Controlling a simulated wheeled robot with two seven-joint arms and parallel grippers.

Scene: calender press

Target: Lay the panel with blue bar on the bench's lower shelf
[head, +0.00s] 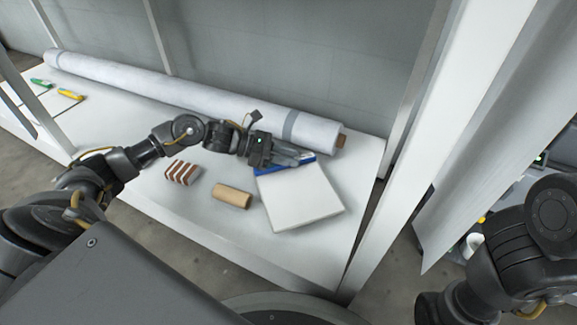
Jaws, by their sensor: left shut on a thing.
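The panel with blue bar (301,196) is a flat white square with a blue strip along its far edge. It is over the right part of the white shelf surface (204,226); I cannot tell whether it touches the surface. My left gripper (296,160) reaches in from the left and is shut on the panel at its blue-bar edge. The fingers hide part of the blue bar. My right arm shows at the lower right, but its gripper is outside the picture.
A long white roll (190,95) lies along the back. A striped red-brown block (182,173) and a tan cylinder (232,196) lie left of the panel. Green (41,83) and yellow (71,95) tools lie far left. A white post (425,130) stands on the right.

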